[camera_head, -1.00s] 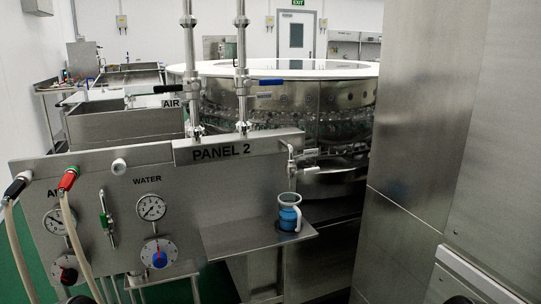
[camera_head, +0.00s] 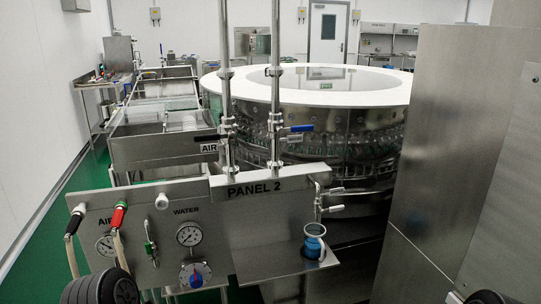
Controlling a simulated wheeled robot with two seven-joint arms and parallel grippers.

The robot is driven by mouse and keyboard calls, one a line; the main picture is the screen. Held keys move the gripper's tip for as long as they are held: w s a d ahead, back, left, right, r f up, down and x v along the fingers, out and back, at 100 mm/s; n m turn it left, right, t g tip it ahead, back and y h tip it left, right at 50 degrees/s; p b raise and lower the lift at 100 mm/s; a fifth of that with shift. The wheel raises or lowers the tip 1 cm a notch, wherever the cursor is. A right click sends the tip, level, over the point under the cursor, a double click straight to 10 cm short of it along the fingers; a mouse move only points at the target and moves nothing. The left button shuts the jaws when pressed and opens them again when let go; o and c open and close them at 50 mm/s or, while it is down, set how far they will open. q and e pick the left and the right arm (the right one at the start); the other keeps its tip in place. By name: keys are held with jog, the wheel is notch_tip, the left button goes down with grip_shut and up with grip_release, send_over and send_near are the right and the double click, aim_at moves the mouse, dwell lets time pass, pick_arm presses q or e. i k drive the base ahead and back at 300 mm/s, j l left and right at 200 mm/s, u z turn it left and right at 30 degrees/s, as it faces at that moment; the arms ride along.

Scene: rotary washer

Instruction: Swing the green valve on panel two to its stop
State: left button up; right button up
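Panel two (camera_head: 275,225) is a steel panel marked "PANEL 2", in the lower left and middle of the head view. The green valve (camera_head: 150,248) is a small valve with a thin green handle, between the air and water gauges. Its handle stands roughly upright, and nothing touches it. Neither of my grippers can be made out. A dark, ribbed, rounded arm part of mine shows at the bottom left, in front of the panel's lower left corner.
The water gauge (camera_head: 190,235) and blue-red dial (camera_head: 195,275) are right of the valve. The red-tipped hose (camera_head: 119,215) and black-tipped hose (camera_head: 76,218) hang left of it. A blue jug (camera_head: 313,243) stands on the panel's shelf. A steel cabinet (camera_head: 455,150) blocks the right.

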aim_at(148, 248)
jog(key=i+j+u, duration=0.35)
jog(key=j, duration=0.15)
jog(key=i+j+u, duration=0.2)
jog(key=j+u, duration=0.15)
jog(key=j, duration=0.1)
